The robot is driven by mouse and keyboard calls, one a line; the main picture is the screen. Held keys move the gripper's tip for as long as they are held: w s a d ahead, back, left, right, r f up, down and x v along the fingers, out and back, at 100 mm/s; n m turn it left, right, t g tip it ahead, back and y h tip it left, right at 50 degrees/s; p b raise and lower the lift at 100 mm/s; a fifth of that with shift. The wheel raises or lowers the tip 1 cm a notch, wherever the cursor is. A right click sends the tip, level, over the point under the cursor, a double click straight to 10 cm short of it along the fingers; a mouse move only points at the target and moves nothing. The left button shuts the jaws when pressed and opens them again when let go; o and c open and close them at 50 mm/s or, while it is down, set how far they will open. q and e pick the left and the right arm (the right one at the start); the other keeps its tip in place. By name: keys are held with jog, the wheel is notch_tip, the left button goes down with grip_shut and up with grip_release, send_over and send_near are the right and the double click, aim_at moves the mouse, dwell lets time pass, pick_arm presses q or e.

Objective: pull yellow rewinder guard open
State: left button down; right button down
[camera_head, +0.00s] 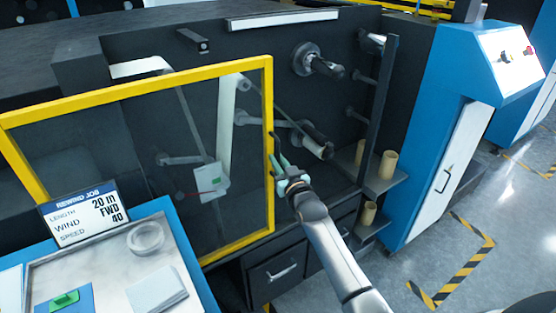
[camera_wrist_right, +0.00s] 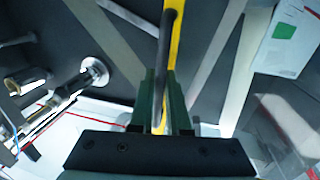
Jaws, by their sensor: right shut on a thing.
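The yellow rewinder guard (camera_head: 269,112) is a yellow frame with a clear pane. It stands swung out at an angle from the dark machine, its free edge toward the middle of the head view. My right gripper (camera_head: 280,165) is at the dark bar handle on that edge. In the right wrist view the handle (camera_wrist_right: 166,55) runs between the two green fingers of my right gripper (camera_wrist_right: 161,105), which are shut on it. The yellow frame edge (camera_wrist_right: 174,45) shows right behind the handle. My left gripper is not in view.
Rollers (camera_head: 318,62) and cardboard cores (camera_head: 388,163) are on the machine right of the guard. A blue cabinet (camera_head: 432,130) stands further right. A worktable (camera_head: 105,268) with a rewind job sign (camera_head: 85,212) is in front of the guard at left. Floor at lower right is clear.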

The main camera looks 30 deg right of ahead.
jog(key=shift+a+r, duration=0.1)
jog(key=shift+a, duration=0.3)
jog(key=c, duration=0.9)
grip_release()
jog(key=s+a, duration=0.1)
jog(key=s, duration=1.1)
jog(key=shift+s+a, duration=0.2)
jog(key=shift+s, duration=0.05)
